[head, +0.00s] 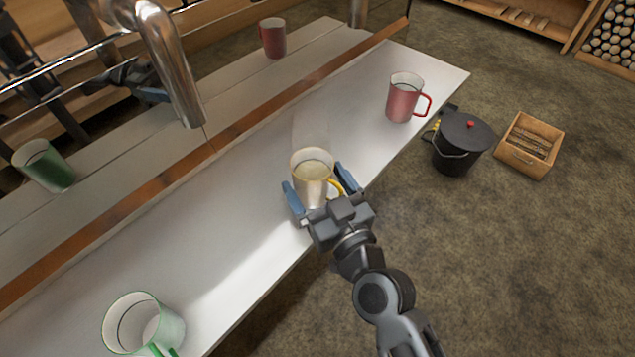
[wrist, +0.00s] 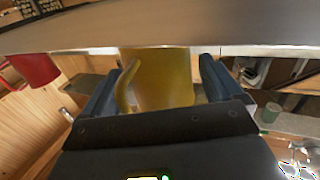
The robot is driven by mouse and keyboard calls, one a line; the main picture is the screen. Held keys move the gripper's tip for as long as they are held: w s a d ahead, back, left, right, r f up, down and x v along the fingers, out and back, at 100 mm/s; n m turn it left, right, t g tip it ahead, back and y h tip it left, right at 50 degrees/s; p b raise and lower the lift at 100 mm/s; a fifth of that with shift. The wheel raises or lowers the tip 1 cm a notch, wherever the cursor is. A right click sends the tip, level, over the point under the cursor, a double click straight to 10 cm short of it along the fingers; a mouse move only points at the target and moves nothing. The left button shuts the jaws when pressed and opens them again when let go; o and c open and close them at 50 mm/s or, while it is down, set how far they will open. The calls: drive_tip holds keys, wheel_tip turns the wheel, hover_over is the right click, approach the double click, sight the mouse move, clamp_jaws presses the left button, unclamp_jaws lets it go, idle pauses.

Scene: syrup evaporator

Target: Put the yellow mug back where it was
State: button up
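The yellow mug (head: 313,181) is upright at the front edge of the white counter (head: 235,235), with pale yellow showing inside it. Its yellow handle points right in the head view. My gripper (head: 320,188) has one blue finger on each side of the mug. In the wrist view the mug (wrist: 165,78) and its handle lie between the fingers (wrist: 155,90), with narrow gaps showing on both sides. The fingers look open around it. The mug's base is partly hidden, so I cannot tell whether it rests on the counter.
A red mug (head: 402,100) stands farther right on the counter, and a green-white mug (head: 143,325) at the near left. Behind the wooden strip (head: 235,130) are a dark red mug (head: 272,38) and a green mug (head: 44,165). A metal pipe (head: 172,70) hangs above. A black pot (head: 462,143) and wooden crate (head: 530,145) stand on the floor.

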drive_tip(key=shift+r, duration=0.15)
drive_tip(key=shift+s+d, duration=0.15)
drive_tip(key=shift+s, duration=0.15)
drive_tip(key=b+v, duration=0.3)
drive_tip(key=v, duration=0.8)
drive_tip(key=shift+s, duration=0.2)
drive_tip(key=s+d+f+m+h, duration=0.2)
drive_tip(key=s+d+h, duration=0.1)
drive_tip(key=s+d, duration=0.4)
drive_tip(key=s+d+r+m+h, duration=0.1)
drive_tip(key=s+d+h, duration=0.1)
drive_tip(key=s, duration=0.4)
drive_tip(key=s+d+r+m+h, duration=0.1)
drive_tip(key=s+d+r+h, duration=0.1)
drive_tip(key=s+d, duration=0.3)
drive_tip(key=s+d+r+m+h, duration=0.2)
drive_tip(key=s+d, duration=0.1)
drive_tip(key=s, duration=0.5)
drive_tip(key=shift+d+r+g, duration=0.15)
drive_tip(key=shift+d+g, duration=0.2)
drive_tip(key=shift+g, duration=0.05)
